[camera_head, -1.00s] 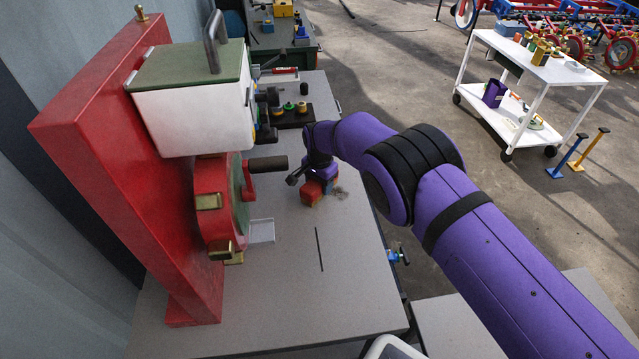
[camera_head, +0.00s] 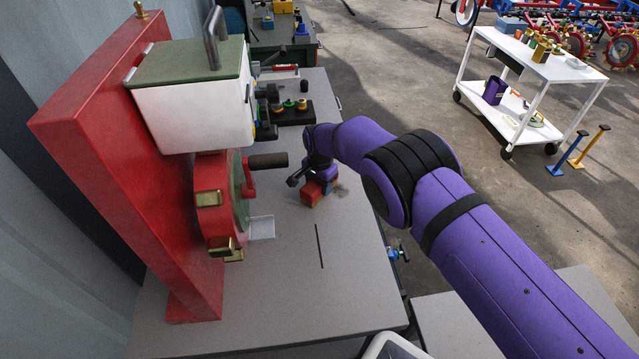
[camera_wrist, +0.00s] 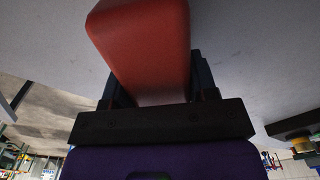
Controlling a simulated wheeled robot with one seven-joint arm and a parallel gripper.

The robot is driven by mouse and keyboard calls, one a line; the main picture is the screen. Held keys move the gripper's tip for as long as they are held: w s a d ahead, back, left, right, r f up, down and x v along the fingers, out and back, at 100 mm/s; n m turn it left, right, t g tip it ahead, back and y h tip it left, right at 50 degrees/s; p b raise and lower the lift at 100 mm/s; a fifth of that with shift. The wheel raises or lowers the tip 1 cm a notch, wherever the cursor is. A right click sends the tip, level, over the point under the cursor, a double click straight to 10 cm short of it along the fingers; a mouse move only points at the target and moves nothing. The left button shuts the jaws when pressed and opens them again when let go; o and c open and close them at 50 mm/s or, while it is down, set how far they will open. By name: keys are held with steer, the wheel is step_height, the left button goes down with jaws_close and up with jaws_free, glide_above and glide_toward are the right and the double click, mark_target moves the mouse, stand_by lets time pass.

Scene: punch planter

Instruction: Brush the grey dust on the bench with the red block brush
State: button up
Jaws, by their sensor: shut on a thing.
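The red block brush (camera_head: 311,193) is at the bench top in the head view, in the middle of the bench. It fills the upper middle of the wrist view (camera_wrist: 145,45). My gripper (camera_head: 322,184) is shut on the brush from above; its dark fingers stand on both sides of the block in the wrist view (camera_wrist: 160,85). The brush looks low at the bench surface, but I cannot tell whether its underside touches. A small brownish-grey dust patch (camera_head: 341,189) shows just right of the brush and gripper. The grey bench (camera_head: 280,290) lies under them.
A red upright frame with a white box (camera_head: 195,110) and a red wheel with a dark handle (camera_head: 268,161) stands left. A black holder with small knobs (camera_head: 292,113) is behind. A dark slot (camera_head: 319,245) marks the bench in front. The bench's front area is clear.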

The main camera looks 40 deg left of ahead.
mark_target(341, 192)
steer(key=shift+f, duration=0.1)
steer(key=shift+w+d, duration=3.55)
steer(key=shift+f, duration=0.1)
steer(key=shift+s, duration=0.15)
steer(key=shift+s+a, duration=2.25)
steer(key=shift+a, duration=0.15)
steer(key=shift+s+a, duration=1.15)
